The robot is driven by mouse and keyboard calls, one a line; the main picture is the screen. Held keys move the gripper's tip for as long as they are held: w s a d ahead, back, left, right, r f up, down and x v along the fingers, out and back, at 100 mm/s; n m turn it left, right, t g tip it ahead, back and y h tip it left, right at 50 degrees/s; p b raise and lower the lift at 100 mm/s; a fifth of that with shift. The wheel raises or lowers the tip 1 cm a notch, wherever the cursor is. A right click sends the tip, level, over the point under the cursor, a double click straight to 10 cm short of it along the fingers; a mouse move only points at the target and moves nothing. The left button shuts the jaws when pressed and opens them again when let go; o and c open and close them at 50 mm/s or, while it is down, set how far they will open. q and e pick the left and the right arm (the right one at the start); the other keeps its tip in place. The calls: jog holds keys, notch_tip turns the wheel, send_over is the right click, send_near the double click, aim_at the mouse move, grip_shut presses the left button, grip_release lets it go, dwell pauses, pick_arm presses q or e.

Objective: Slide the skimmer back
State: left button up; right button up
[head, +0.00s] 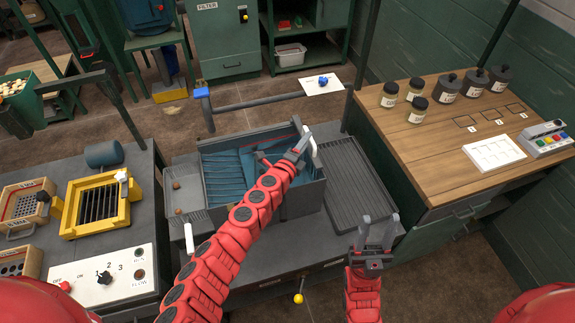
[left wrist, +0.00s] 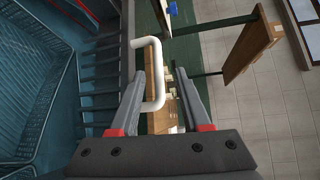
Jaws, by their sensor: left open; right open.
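The grey tank (head: 303,200) in the head view holds a blue, ribbed interior, partly hidden by my left arm. A white handle (head: 314,152) stands at its right rim. I cannot clearly make out the skimmer's body. My left gripper (head: 301,143) is at this handle. In the left wrist view, the white C-shaped handle (left wrist: 160,75) shows in the gap between the open fingers (left wrist: 157,85); I cannot tell whether they touch it. Another white handle (head: 188,238) is at the tank's front left. My right gripper (head: 377,232) is open and empty near the bench's front right.
A ribbed grey drainboard (head: 357,180) lies right of the tank. A wooden counter (head: 440,150) with several dark-lidded jars is further right. A yellow frame (head: 97,206) and a control panel (head: 104,277) are at left. A horizontal bar (head: 258,102) stands behind the tank.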

pick_arm(q)
jog(key=b+v, duration=0.1)
jog(key=v, duration=1.1)
jog(key=shift+s+a, duration=0.1)
jog(key=shift+s, duration=0.3)
